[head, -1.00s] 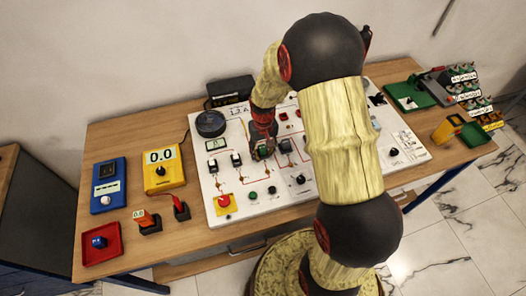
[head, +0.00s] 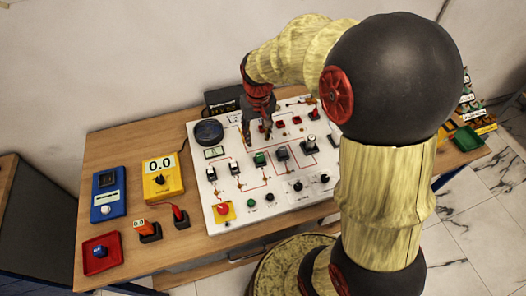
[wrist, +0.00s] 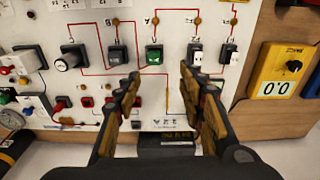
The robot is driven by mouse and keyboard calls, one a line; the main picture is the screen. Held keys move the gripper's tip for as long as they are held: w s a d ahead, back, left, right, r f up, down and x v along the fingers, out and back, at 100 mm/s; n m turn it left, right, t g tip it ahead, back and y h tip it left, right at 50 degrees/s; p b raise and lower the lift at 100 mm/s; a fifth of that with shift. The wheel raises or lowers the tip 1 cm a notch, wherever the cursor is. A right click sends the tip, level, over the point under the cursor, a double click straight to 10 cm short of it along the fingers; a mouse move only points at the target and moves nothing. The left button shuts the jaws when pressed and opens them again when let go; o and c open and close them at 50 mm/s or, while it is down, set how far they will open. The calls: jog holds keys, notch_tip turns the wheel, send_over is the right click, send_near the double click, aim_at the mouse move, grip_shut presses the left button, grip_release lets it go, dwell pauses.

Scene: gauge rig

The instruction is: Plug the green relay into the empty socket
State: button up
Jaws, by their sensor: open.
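The green relay (head: 260,159) stands on the white board (head: 222,196), in a row with white-topped blocks on its left and a grey-black block (head: 282,153) on its right. It looks upright and seated in its place in the row. In the wrist view the green relay (wrist: 154,55) is beyond my fingertips and apart from them. My gripper (head: 256,137) is open and empty, above the board and behind the relay. Its two spread fingers (wrist: 160,84) fill the lower middle of the wrist view. I make out no empty socket in the row.
A round black dial (head: 209,131) is at the board's back left. Left of the board are a yellow meter (head: 162,178), a blue meter (head: 108,193) and a red tray (head: 86,264). My arm covers the right side.

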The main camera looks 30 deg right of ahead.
jog(key=s+a+r+n+t, duration=0.1)
jog(key=s+a+r, duration=0.3)
jog(key=s+r, duration=0.4)
jog(key=s+a+r+n+t, duration=0.1)
jog(key=s+a+r+t, duration=0.2)
jog(key=s+r, duration=0.5)
jog(key=s+a, duration=0.1)
jog(key=s, duration=0.2)
jog(key=shift+a+t, duration=0.2)
jog(key=shift+t, duration=0.2)
jog(key=shift+r, duration=0.1)
notch_tip(320, 180, down, 6)
jog(key=b, duration=0.5)
jog(key=shift+r+b, duration=0.25)
jog(key=shift+b, duration=0.05)
jog(key=shift+o, duration=0.5)
